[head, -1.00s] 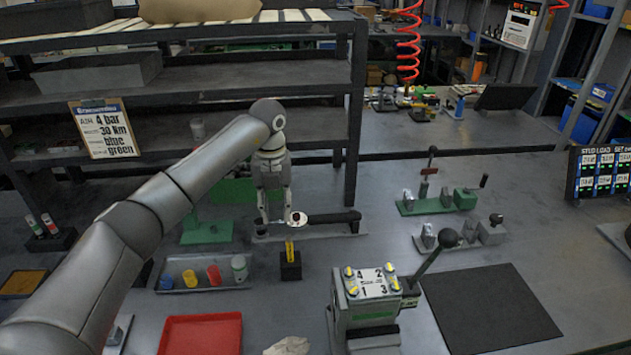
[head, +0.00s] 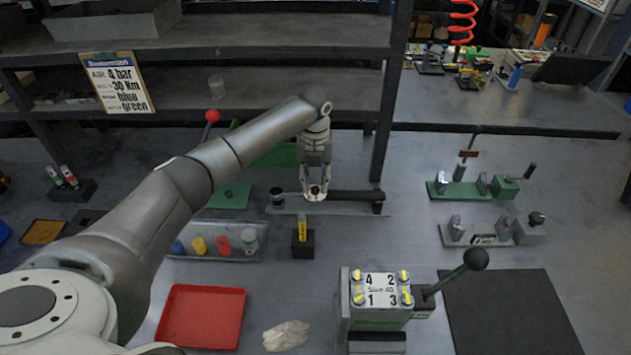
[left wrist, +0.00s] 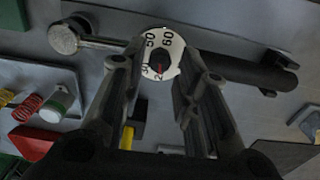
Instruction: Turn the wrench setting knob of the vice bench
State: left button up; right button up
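The torque wrench (head: 352,196) lies on a grey base on the bench, its black handle to the right. In the left wrist view its setting knob is a white dial (left wrist: 152,42) with black numbers, a dark centre and a red mark near the lower numbers. My left gripper (head: 315,194) points down over the dial. In the left wrist view its two fingers (left wrist: 157,62) stand apart, one on each side of the dial. I see no clear contact, and the exact height above it cannot be told. My right gripper is not in view.
A clipboard (head: 117,83) reads 4 bar, 30 Nm, blue, green. In front stand a black block with a yellow piece (head: 302,240), a tray of coloured cylinders (head: 190,255), a red tray (head: 172,315) and a numbered lever block (head: 378,310). A shelf rises behind.

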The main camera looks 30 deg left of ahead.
pick_arm(q)
jog(key=shift+f, duration=0.95)
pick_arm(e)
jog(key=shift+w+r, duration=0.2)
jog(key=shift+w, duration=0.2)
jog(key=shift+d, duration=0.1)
pick_arm(q)
grip_shut()
jog(key=shift+a+f+m+b, duration=0.15)
jog(key=shift+m+b, duration=0.65)
jog(key=shift+m, duration=0.4)
jog(key=shift+m+b, duration=0.55)
jog(key=shift+m, duration=1.15)
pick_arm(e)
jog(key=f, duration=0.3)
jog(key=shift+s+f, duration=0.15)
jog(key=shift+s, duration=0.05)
